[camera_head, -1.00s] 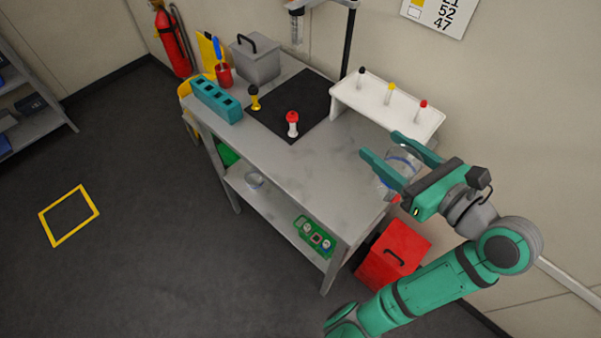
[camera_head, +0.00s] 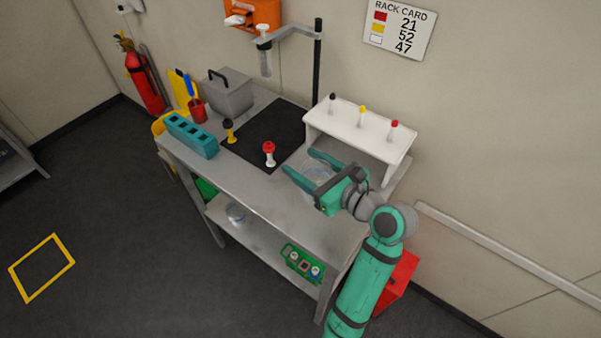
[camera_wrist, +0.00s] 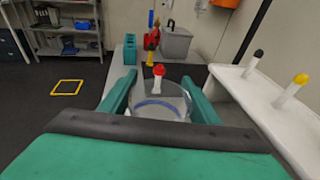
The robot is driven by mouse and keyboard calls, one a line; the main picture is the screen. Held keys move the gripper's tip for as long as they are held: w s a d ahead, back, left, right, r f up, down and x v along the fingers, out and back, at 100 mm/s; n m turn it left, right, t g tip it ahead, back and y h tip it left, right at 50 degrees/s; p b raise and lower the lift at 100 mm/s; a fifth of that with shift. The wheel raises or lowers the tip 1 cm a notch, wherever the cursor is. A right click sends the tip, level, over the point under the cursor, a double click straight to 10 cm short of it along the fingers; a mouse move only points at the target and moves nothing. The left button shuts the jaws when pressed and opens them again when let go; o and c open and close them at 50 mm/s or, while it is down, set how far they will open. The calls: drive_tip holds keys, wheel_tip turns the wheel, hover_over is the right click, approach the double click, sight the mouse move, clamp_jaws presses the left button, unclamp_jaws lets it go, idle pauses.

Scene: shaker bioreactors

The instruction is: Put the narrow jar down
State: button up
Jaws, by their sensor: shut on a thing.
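The narrow jar (camera_head: 317,172) is clear glass and sits between the fingers of my gripper (camera_head: 300,162). In the wrist view the jar (camera_wrist: 160,105) has a blue ring, and the green fingers (camera_wrist: 160,92) are shut on its two sides. In the head view the jar is over the right part of the grey table (camera_head: 245,187), in front of the white rack. I cannot tell whether its base touches the table top, as my gripper partly hides it.
The white rack (camera_head: 352,127) with several capped tubes stands close behind my gripper. A red-capped tube (camera_head: 269,153) stands at the black mat's (camera_head: 265,130) front edge. A teal block (camera_head: 191,135) stands at the left. Bare table top lies left of and before the jar.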

drive_tip(key=shift+w+a+f, duration=0.4)
drive_tip(key=shift+a+f, duration=0.05)
drive_tip(key=shift+f, duration=0.25)
drive_tip(key=shift+w+a+f, duration=0.1)
drive_tip(key=shift+a+f, duration=0.05)
drive_tip(key=shift+f, duration=1.55)
drive_tip(key=shift+f, duration=0.2)
drive_tip(key=o, duration=1.6)
drive_tip(key=shift+r, duration=0.1)
drive_tip(key=shift+r, duration=0.15)
drive_tip(key=v, duration=1.2)
